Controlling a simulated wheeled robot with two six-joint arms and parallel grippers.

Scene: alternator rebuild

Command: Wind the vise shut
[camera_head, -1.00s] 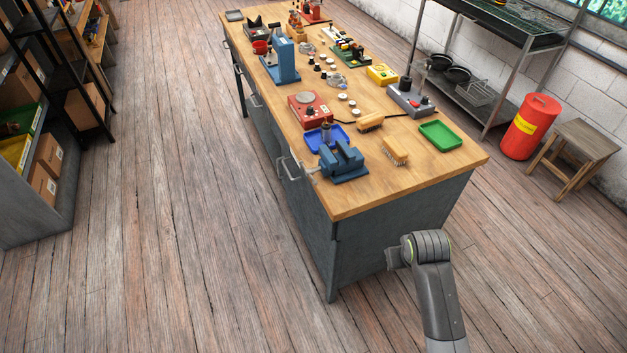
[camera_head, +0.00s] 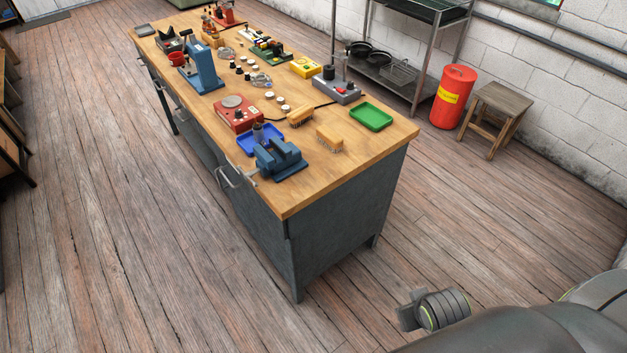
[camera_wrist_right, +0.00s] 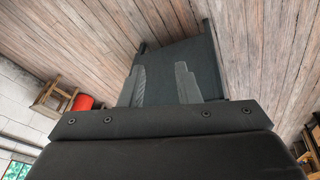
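The blue vise (camera_head: 281,161) is fixed near the front left corner of the workbench (camera_head: 345,165). A gap seems to show between its jaws. A small grey part, apparently its handle (camera_head: 240,176), sticks out over the bench's left edge; its details are too small to tell. My right gripper is low in front of the bench, well apart from the vise; in the right wrist view its two fingers (camera_wrist_right: 161,86) stand apart with nothing between them. My left gripper is out of view.
A wooden stool (camera_head: 497,118) and red bin (camera_head: 453,97) stand at the right. The floor left of the bench is clear.

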